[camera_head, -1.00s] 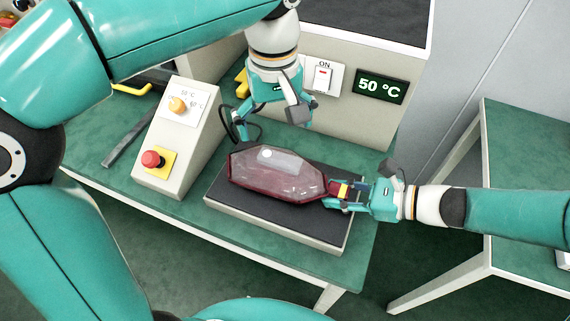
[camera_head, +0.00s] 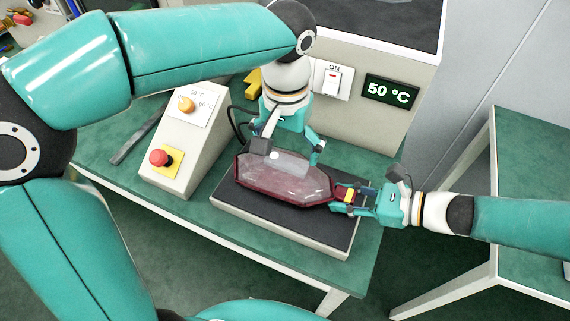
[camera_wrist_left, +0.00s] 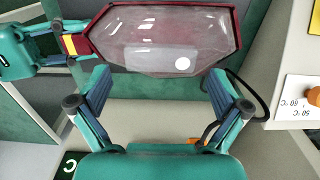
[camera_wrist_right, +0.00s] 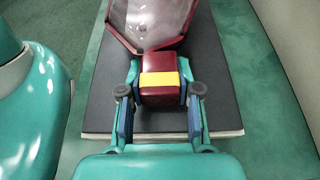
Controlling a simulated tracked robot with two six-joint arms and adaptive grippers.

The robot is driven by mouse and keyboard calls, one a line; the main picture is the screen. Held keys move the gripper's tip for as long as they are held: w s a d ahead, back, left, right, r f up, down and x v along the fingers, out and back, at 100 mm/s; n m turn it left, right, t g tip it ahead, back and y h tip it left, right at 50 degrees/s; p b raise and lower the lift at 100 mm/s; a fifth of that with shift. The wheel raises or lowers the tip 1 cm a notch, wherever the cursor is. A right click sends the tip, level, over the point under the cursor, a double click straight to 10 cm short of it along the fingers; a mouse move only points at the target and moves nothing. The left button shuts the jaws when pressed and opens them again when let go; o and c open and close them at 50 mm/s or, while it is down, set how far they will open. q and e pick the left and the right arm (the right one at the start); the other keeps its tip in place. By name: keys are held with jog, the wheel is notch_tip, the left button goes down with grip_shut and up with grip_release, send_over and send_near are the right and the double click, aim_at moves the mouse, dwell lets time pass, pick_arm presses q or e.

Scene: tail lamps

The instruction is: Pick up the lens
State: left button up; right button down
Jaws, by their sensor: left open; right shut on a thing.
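The lens (camera_head: 285,182) is a long, glossy, see-through piece with a dark red rim and angled ends. It lies over a dark pad (camera_head: 318,224); I cannot tell whether it touches it. A pale rectangle with a white dot shows on it. My right gripper (camera_head: 345,195) is shut on the red block (camera_wrist_right: 160,65) with a yellow band at the lens's right end. My left gripper (camera_head: 290,152) is open at the lens's far long side, pointing down. In the left wrist view the lens (camera_wrist_left: 160,40) lies just beyond the open fingertips (camera_wrist_left: 158,80), with nothing between them.
A control box with a red button (camera_head: 161,158) and an orange knob (camera_head: 187,104) stands left of the pad. Behind is a large cream machine with an ON switch (camera_head: 333,80) and a 50 °C display (camera_head: 391,92). Another green table (camera_head: 535,170) stands at the right.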

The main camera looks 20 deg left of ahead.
aim_at(287, 161)
pick_arm(q)
jog(key=shift+w+f, duration=0.2)
jog(key=shift+f, duration=2.5)
jog(key=shift+c, duration=0.3)
jog(key=c, duration=0.9)
notch_tip(287, 161, up, 10)
jog(key=shift+r, duration=0.1)
pick_arm(e)
jog(key=c, duration=0.7)
grip_release()
